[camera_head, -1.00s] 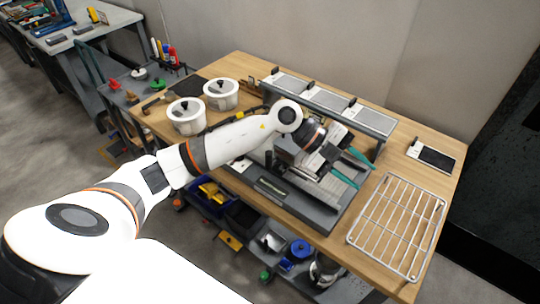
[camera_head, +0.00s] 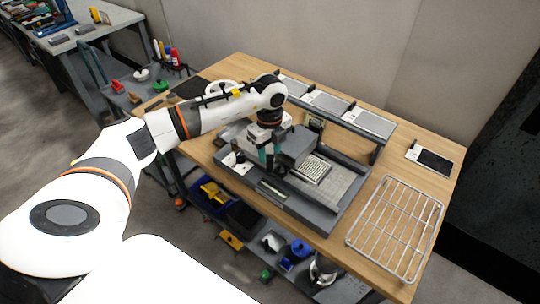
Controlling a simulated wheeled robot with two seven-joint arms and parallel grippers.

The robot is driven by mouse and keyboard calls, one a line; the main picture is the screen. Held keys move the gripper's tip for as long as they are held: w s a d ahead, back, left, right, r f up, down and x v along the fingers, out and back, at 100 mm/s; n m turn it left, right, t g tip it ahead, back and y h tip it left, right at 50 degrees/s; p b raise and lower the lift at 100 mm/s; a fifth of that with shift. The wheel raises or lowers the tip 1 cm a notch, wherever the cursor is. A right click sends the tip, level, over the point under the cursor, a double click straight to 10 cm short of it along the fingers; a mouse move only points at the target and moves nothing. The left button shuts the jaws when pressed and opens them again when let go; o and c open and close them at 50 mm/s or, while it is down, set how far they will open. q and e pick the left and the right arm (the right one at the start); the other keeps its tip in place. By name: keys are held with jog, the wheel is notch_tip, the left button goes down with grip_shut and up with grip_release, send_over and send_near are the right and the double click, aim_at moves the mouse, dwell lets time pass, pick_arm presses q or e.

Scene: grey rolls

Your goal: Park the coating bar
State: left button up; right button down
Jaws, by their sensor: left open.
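A dark grey coating machine (camera_head: 270,190) with a low tray-like frame stands on the wooden bench. A grey block (camera_head: 298,146) spans part of its bed, beside a light patterned plate (camera_head: 313,170). A small black knob (camera_head: 239,157) sits at its left end. My left gripper (camera_head: 270,164), with teal fingers, points down over the left part of the machine, left of the grey block. It is open. I cannot clearly pick out the coating bar; the arm and gripper cover part of the machine. My right gripper is not in view.
A wire rack (camera_head: 396,228) lies at the bench's right. A raised grey shelf (camera_head: 378,146) with several panels (camera_head: 329,102) stands behind the machine. A dark-screened device (camera_head: 434,160) lies at the back right. My arm mostly hides the white pots (camera_head: 222,87). Bins fill the shelf below.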

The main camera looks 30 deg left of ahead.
pick_arm(q)
jog(key=shift+d+f+p, duration=0.1)
jog(key=shift+f+p, duration=0.3)
jog(key=shift+f, duration=1.7)
jog(key=shift+c, duration=0.4)
grip_shut()
